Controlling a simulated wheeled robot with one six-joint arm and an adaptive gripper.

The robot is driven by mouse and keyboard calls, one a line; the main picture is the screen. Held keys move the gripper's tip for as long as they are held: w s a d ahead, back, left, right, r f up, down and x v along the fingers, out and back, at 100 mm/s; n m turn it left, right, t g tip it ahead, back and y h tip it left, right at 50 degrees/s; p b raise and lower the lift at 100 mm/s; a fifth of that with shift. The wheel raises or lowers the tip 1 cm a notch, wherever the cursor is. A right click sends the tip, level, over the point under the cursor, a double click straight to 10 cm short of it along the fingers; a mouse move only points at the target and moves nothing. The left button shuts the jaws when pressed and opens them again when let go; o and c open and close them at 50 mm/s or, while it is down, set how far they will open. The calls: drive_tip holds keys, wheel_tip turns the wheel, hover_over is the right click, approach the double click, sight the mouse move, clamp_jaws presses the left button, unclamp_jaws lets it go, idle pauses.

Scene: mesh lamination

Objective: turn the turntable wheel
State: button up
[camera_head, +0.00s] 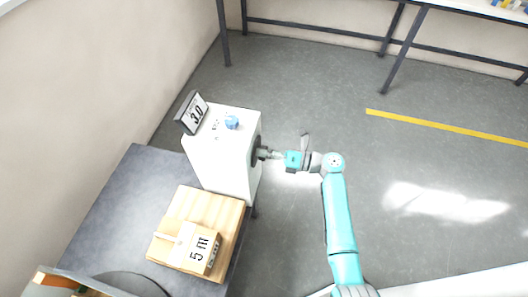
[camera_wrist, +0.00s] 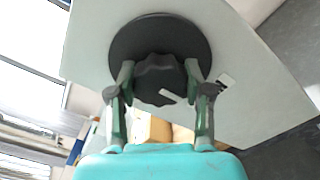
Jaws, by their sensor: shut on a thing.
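The turntable wheel is a dark lobed knob (camera_wrist: 158,76) in front of a round dark disc (camera_wrist: 160,27), on the side of a white box (camera_head: 222,150). In the head view the dark disc (camera_head: 255,150) shows on the box's right face. My gripper (camera_wrist: 160,82) is shut on the knob, with one finger on its left side and one on its right. A small pale mark (camera_wrist: 170,97) shows at the knob's lower edge. In the head view my gripper (camera_head: 266,154) reaches the wheel from the right and covers much of it.
A sign reading 3.0 (camera_head: 192,113) and a small blue object (camera_head: 232,122) are on top of the box. A wooden block marked 5 (camera_head: 190,250) lies on a wooden board (camera_head: 212,207) on the grey table (camera_head: 120,205). The floor (camera_head: 300,90) right of the box is clear.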

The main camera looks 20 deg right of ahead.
idle(0.3)
drive_tip(key=o, duration=1.2)
drive_tip(key=v, duration=1.2)
